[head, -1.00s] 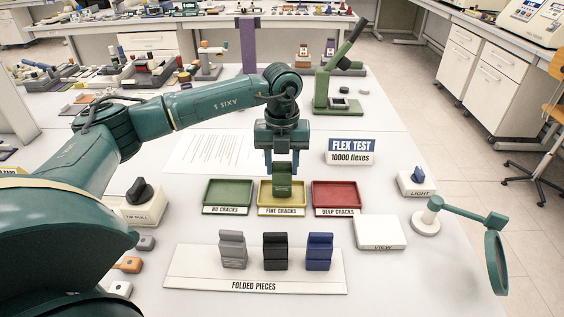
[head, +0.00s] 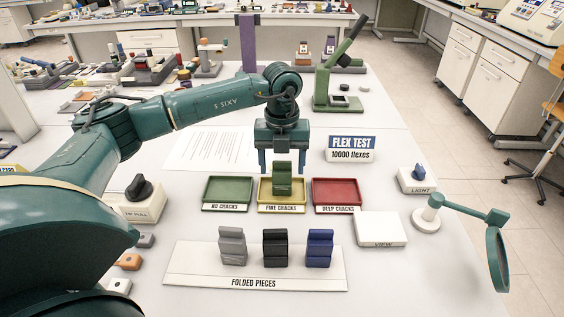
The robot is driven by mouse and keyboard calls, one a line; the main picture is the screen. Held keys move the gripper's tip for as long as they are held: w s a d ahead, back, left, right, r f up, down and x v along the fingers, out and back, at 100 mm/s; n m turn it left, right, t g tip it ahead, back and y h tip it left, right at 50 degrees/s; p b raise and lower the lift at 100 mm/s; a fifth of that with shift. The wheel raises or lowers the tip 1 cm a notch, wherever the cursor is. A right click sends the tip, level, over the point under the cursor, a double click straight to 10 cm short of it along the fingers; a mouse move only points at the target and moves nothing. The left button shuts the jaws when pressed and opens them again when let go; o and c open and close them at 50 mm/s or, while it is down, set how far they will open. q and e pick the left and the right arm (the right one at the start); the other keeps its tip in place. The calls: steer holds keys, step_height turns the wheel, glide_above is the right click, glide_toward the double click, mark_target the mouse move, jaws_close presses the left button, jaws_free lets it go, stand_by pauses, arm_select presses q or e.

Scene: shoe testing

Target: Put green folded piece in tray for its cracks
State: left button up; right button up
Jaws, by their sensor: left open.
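The green folded piece (head: 282,180) stands upright in the yellow tray (head: 265,206) labelled FINE CRACKS. My left gripper (head: 284,172) is open above and around the piece, with one finger on each side and a gap to it. The green NO CRACKS tray (head: 228,190) is to the left and empty. The red DEEP CRACKS tray (head: 336,192) is to the right and empty. My right gripper is not in view.
Grey (head: 232,246), black (head: 275,248) and blue (head: 319,247) folded pieces stand on the white FOLDED PIECES board (head: 190,268). The FLEX TEST sign (head: 351,148), VIEW block (head: 380,228), LIGHT switch (head: 417,180) and magnifier (head: 497,260) are to the right. A printed sheet (head: 210,147) lies behind the trays.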

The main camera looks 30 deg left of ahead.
arm_select(q)
step_height(320, 180, up, 13)
steer(key=b, duration=0.1)
stand_by(0.7)
